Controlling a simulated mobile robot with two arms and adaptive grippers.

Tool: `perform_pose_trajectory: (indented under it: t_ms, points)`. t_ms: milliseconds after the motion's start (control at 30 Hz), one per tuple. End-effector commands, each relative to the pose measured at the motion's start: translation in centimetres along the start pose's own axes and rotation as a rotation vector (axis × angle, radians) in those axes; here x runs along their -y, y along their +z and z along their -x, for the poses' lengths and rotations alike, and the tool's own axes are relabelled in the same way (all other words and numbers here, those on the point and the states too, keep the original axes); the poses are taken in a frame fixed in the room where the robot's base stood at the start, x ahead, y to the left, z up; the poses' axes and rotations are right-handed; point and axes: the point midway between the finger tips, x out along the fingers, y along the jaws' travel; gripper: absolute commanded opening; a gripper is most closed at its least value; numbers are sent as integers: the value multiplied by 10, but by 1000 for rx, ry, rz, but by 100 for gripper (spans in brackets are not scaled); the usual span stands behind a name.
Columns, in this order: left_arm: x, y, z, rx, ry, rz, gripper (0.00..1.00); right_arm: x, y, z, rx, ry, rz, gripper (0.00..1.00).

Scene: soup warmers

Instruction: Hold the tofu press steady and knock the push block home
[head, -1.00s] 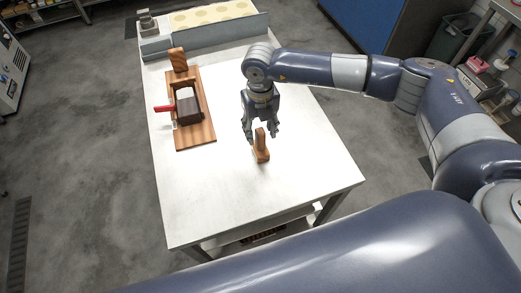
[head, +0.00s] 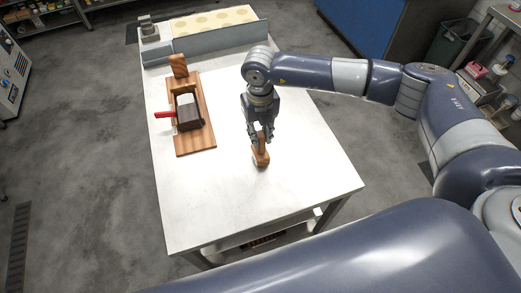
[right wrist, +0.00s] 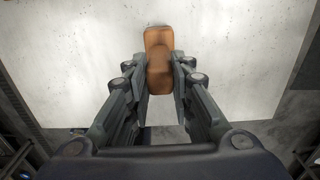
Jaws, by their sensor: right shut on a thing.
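The tofu press (head: 196,140) is on the left side of the table: a long wooden board with a wooden upright at its far end, a dark block on it, and a red piece (head: 166,114) sticking out to the left. My right gripper (head: 260,138) points down at the middle of the table, shut on a small wooden mallet-like block (head: 261,158). In the right wrist view the fingers (right wrist: 159,77) close on both sides of this block (right wrist: 158,40). I cannot tell which part of the press is the push block. My left gripper is not in view.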

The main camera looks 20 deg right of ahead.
Motion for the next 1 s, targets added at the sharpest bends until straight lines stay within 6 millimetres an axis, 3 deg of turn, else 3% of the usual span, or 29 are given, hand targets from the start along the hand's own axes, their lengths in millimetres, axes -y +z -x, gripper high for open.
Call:
perform_pose_trajectory:
  t_ms: [500, 1000]
  points:
    - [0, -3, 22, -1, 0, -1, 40, 0, 0, 44, 0, -1, 0, 0]
    - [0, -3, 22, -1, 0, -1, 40, 0, 0, 46, 0, 0, 0, 0]
